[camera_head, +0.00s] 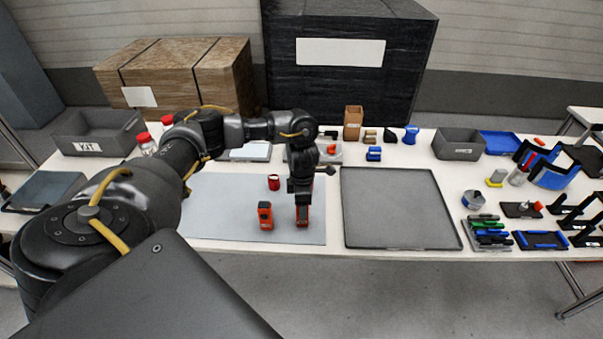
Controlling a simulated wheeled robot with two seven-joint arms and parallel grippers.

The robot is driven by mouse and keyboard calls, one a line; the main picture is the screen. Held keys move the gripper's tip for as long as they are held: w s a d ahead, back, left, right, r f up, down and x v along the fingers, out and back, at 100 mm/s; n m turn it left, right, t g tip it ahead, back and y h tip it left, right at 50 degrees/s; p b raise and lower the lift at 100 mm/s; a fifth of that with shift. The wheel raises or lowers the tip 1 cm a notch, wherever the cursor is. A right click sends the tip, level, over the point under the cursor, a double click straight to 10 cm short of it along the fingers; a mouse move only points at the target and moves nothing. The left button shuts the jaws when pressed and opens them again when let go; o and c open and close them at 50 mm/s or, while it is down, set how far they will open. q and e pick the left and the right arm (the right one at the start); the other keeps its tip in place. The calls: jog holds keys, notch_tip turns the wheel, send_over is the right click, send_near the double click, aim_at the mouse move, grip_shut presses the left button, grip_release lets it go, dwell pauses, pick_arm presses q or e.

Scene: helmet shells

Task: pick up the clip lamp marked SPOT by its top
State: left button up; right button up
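One is an upright orange object (265,216) standing free to the left. No SPOT marking is readable, so I cannot tell which one is the clip lamp. My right gripper is not in view.
An empty dark tray (400,212) lies just right of the gripper. Bins, small tools and blue-black holders (548,170) crowd the right side. Red-capped bottles (146,145) stand at back left.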

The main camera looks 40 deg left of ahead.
pick_arm(q)
jog(key=f, duration=0.1)
jog(key=f+p, duration=0.1)
jog(key=f, duration=0.1)
jog(key=shift+s+f+p, duration=0.2)
jog(key=shift+f+p, duration=0.1)
jog(key=shift+f, duration=0.45)
jog(key=shift+d, duration=0.1)
